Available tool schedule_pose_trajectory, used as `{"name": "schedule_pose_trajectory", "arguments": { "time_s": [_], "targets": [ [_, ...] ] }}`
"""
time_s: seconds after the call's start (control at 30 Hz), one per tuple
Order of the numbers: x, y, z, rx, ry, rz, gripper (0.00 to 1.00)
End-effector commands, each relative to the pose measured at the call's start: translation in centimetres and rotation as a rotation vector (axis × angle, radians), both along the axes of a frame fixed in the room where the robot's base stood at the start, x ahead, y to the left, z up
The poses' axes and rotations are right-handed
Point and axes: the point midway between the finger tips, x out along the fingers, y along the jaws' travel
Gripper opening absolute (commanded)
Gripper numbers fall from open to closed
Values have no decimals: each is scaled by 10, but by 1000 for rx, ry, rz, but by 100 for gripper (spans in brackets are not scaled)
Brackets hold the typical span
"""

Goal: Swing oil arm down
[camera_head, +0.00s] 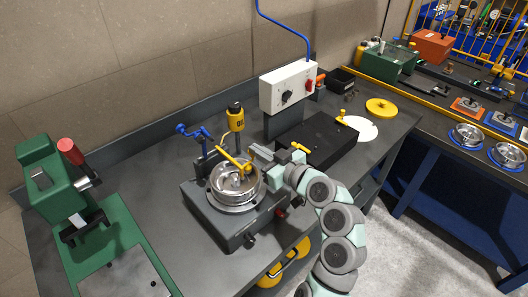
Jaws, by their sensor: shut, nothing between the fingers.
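A yellow arm (231,157) slants over the round metal bowl (237,181) of the dark grey machine (208,208). Its right end lies close to my gripper. A yellow bottle with a black cap (236,119) stands upright behind the bowl. I cannot tell how the bottle joins the yellow arm. My gripper (251,152) reaches in from the right, just above and behind the bowl's right rim. It is shut and empty. I cannot tell whether its tips touch the yellow arm.
A blue clamp-like fixture (193,131) stands behind the machine at left. A green press with a red knob (44,172) is at far left. A white control box (288,87) and a black flat unit (322,139) stand at right. Bench surface left of the machine is clear.

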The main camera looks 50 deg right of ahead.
Motion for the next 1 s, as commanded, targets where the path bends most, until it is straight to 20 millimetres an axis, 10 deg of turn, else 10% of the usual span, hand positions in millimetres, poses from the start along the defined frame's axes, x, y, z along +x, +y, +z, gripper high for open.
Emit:
{"name": "schedule_pose_trajectory", "arguments": {
  "time_s": [0.4, 0.67, 1.0],
  "targets": [
    [-1, -1, -7, 8, 19, -2, 0],
    [4, 6, 40, -2, 6, 7, 0],
    [-68, 17, 57, 2, -1, 5, 0]
  ]
}}
